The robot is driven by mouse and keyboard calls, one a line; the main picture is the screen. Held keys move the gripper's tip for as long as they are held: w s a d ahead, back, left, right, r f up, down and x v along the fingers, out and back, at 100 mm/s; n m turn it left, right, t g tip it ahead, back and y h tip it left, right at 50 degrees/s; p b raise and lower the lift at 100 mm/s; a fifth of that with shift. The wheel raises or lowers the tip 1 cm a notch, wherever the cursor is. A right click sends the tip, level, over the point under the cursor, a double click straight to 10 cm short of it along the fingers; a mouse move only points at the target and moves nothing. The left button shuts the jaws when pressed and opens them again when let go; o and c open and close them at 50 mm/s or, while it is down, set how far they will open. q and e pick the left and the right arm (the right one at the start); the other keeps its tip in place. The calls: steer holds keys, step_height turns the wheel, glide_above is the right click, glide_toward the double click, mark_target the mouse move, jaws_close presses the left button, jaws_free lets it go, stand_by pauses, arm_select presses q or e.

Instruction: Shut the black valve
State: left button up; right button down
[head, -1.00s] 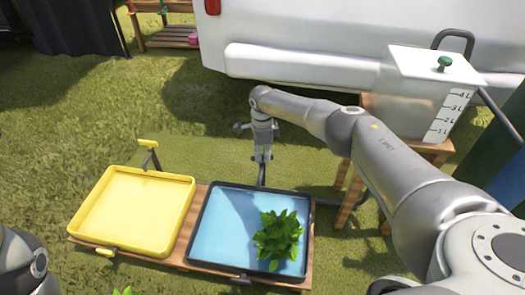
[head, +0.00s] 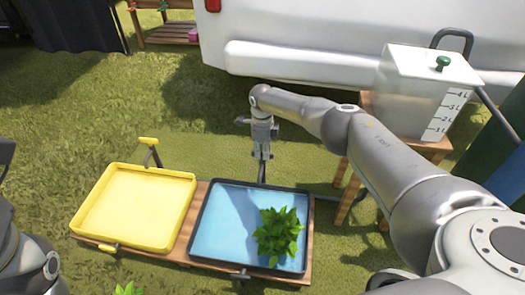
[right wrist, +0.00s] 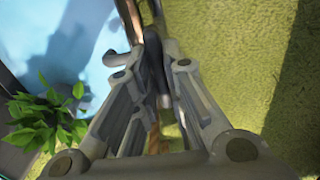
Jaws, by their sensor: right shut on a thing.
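The black tray (head: 197,222) with a blue inside stands on a low wooden table. A dark pipe (head: 262,173) rises behind its far edge. My right gripper (head: 262,156) points down over the top of this pipe and is shut on the black valve there. The fingers mostly hide the valve in the head view. In the right wrist view dark metal, which I take for the valve (right wrist: 152,62), lies between the fingers. A small dark fitting (head: 241,276) sits at the tray's front edge. My left gripper is out of view; only part of the left arm shows.
A leafy green plant (head: 278,235) stands in the black tray. A yellow tray (head: 137,207) is to its left, with a yellow-handled valve (head: 149,141) behind it. A white tank (head: 420,95) stands on a wooden stand at right. Grass lies behind the trays.

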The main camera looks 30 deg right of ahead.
steer(key=c, duration=1.5)
jaws_free()
step_height(320, 180, up, 12)
